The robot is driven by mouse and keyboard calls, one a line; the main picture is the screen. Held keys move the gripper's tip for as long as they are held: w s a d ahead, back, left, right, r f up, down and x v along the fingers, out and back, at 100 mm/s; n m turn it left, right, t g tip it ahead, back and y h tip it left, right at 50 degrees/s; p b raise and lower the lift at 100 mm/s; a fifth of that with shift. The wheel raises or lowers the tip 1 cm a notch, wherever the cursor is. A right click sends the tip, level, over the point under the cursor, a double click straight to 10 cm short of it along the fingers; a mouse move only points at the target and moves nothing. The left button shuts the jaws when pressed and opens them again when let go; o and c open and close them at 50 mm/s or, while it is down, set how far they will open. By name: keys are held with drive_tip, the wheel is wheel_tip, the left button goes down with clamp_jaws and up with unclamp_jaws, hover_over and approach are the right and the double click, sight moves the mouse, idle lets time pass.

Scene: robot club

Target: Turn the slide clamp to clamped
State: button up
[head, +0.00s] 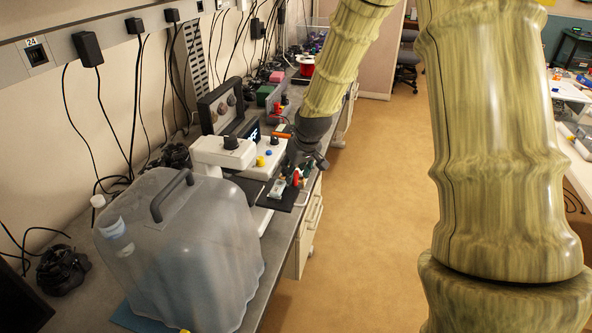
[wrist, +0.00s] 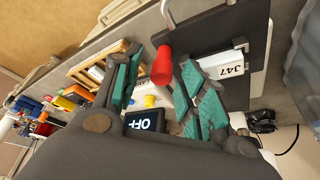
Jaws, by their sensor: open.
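A red handle (wrist: 162,66), which looks like the slide clamp's lever, stands by a black plate (wrist: 215,28) in the wrist view. A white block labelled J47 (wrist: 222,66) is beside it; I cannot tell whether they are joined. My gripper (wrist: 161,60) is open, with its teal-padded fingers on either side of the red handle; contact is not clear. In the head view my gripper (head: 301,172) reaches down over the bench by the black plate (head: 279,200). It hides much of the clamp there, so the lever's setting cannot be read.
A white device (head: 224,153) with a black knob stands behind the plate. A display reading OFF (wrist: 144,121) shows near my fingers. A large translucent jug (head: 180,250) stands on the near bench. Cables hang along the wall. The floor (head: 375,220) right of the bench is clear.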

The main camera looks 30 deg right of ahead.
drive_tip(key=shift+c, duration=0.2)
clamp_jaws()
drive_tip(key=shift+r+n, duration=0.1)
drive_tip(key=shift+n, duration=0.3)
drive_tip(key=n+y+p, duration=0.1)
drive_tip(key=n+y, duration=0.1)
drive_tip(key=n, duration=0.2)
drive_tip(key=shift+w+d+r+p, duration=0.1)
drive_tip(key=shift+d+p, duration=0.05)
drive_tip(key=shift+p, duration=0.2)
drive_tip(key=n, duration=0.2)
drive_tip(key=n+g+y+p, duration=0.1)
drive_tip(key=n, duration=0.2)
drive_tip(key=shift+y, duration=0.3)
drive_tip(key=shift+o, duration=0.2)
unclamp_jaws()
drive_tip(key=shift+d, duration=0.1)
